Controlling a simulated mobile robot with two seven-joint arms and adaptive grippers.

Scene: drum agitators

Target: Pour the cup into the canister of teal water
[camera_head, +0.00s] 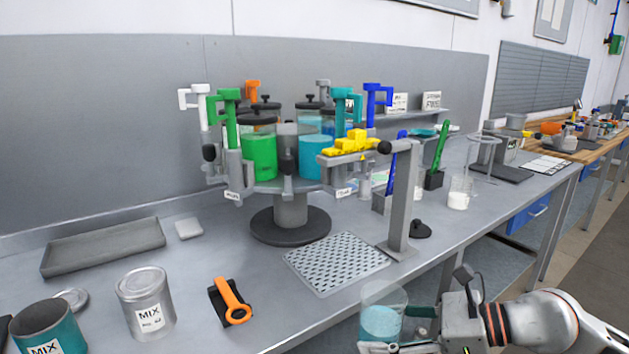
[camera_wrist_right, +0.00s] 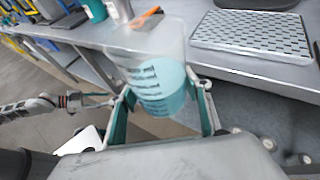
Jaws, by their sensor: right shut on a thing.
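A clear cup (camera_head: 382,315) with teal liquid and dark measuring marks is in my right gripper (camera_head: 395,347), low in front of the bench. In the right wrist view the cup (camera_wrist_right: 158,82) sits between the two fingers of the right gripper (camera_wrist_right: 160,108), slightly tilted. A lidded clear canister of teal water (camera_head: 313,157) stands on the carousel, behind and left of the cup and well apart from it. What looks like my left arm shows small at the left of the right wrist view; its finger state is unclear.
A canister of green liquid (camera_head: 259,155) stands beside the teal one. A yellow valve piece (camera_head: 350,146) and a grey post (camera_head: 403,200) stand right of the canister. A perforated tray (camera_head: 336,263), an orange-handled tool (camera_head: 232,301) and a silver MIX can (camera_head: 146,302) lie on the bench.

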